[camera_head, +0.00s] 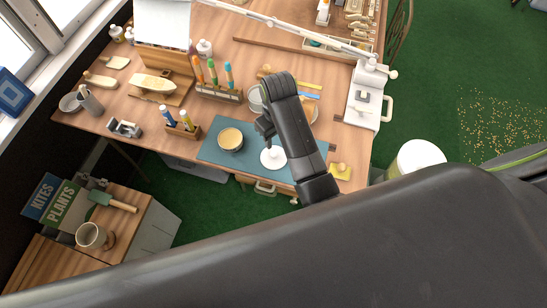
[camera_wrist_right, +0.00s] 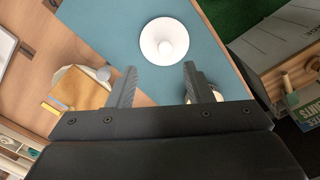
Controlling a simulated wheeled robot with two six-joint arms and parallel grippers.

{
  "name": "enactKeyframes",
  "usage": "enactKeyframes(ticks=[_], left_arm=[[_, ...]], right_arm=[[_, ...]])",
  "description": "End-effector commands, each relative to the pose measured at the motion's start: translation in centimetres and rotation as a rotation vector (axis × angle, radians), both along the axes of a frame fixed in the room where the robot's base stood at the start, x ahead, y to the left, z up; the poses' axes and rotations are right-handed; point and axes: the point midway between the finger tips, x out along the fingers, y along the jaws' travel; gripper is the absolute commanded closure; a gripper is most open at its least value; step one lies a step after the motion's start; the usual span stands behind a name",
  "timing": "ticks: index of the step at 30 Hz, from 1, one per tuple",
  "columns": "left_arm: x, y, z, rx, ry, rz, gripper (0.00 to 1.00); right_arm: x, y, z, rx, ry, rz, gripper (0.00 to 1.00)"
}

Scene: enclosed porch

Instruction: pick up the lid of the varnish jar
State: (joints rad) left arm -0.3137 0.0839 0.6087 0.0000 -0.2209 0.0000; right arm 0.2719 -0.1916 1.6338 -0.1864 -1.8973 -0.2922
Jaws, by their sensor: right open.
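The lid (camera_head: 272,158) is a round white disc with a central knob. It lies knob up on the blue-green mat (camera_head: 213,153), and in the wrist view the lid (camera_wrist_right: 165,30) sits just beyond my fingertips. The varnish jar (camera_head: 230,139), round with amber contents, stands uncovered left of the lid; in the wrist view it is mostly hidden behind one finger. My right gripper (camera_head: 266,127) is above the mat beside the lid; in the wrist view its fingers (camera_wrist_right: 158,78) are apart with nothing between them. My left gripper is not in view.
A rack of coloured tubes (camera_head: 218,92) and a smaller holder (camera_head: 181,131) stand left and behind. Pale containers (camera_head: 256,98) are partly hidden behind my right arm. The mat around the lid is mostly clear.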

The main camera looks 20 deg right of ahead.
Motion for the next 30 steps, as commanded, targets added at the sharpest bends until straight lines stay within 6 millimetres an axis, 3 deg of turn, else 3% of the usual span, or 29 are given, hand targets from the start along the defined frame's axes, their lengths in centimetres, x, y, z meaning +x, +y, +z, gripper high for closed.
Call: enactKeyframes(ticks=[3,9,15,24,30], left_arm=[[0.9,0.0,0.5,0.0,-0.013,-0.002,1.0],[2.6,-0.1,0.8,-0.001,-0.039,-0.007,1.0],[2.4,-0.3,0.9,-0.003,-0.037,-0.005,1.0],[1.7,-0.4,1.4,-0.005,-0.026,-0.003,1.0],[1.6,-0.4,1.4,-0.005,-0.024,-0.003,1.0]], right_arm=[[-0.1,0.0,-2.2,-0.001,0.005,0.0,0.54],[0.0,0.0,-4.4,0.001,0.0,-0.001,0.54],[0.1,0.2,-5.3,0.001,0.001,0.0,0.54],[0.3,0.9,-8.8,0.0,0.001,0.0,0.54],[0.3,0.9,-9.9,0.0,-0.001,-0.001,0.54]])
